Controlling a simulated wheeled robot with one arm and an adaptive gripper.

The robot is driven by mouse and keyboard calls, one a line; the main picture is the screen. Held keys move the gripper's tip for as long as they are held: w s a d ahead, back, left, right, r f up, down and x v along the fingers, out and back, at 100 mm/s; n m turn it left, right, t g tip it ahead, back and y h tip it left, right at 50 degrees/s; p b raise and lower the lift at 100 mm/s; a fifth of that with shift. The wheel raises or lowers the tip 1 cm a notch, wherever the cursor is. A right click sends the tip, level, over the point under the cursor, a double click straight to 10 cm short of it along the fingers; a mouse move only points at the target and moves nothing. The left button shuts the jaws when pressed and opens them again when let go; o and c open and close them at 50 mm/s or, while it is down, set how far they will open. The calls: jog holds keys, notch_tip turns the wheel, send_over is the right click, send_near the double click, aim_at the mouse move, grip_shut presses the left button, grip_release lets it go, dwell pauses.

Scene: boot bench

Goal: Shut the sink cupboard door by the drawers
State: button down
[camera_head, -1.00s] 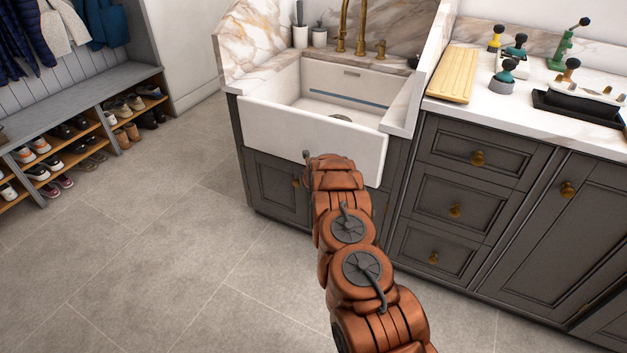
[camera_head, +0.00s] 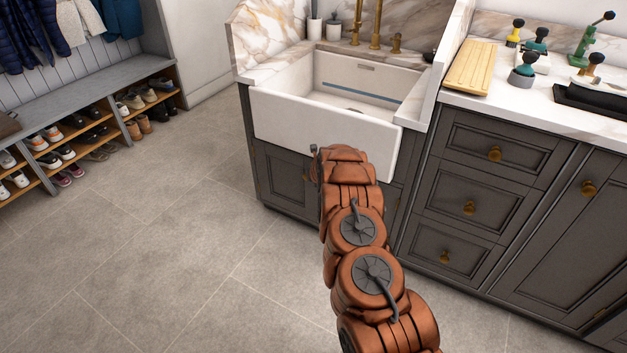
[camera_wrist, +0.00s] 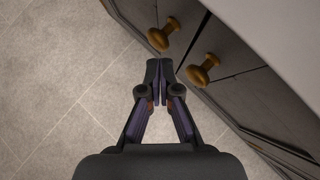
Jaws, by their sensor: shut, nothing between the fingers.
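The sink cupboard is below the white sink (camera_head: 320,132). Its left door (camera_head: 285,182) shows in the head view. The door by the drawers (camera_head: 394,190) is mostly hidden there behind my arm. In the wrist view two brass knobs show: the farther one (camera_wrist: 161,36) on the far door, and the nearer one (camera_wrist: 204,69) on the near door (camera_wrist: 262,100). The near door seems to stand slightly out from the far one; how far I cannot tell. My gripper (camera_wrist: 158,68) is shut and empty, just left of the near knob, without clear contact. It is hidden in the head view.
The drawers (camera_head: 470,205) with brass knobs stand right of the sink cupboard. A counter above holds a wooden board (camera_head: 471,68) and several tools. A shoe bench (camera_head: 80,110) stands at the left. The tiled floor (camera_head: 150,235) between is clear.

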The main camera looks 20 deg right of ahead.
jog(key=s+a+r+b, duration=0.4)
jog(key=s+a+r, duration=0.2)
jog(key=a+r, duration=0.1)
jog(key=shift+a, duration=0.25)
dwell(0.6)
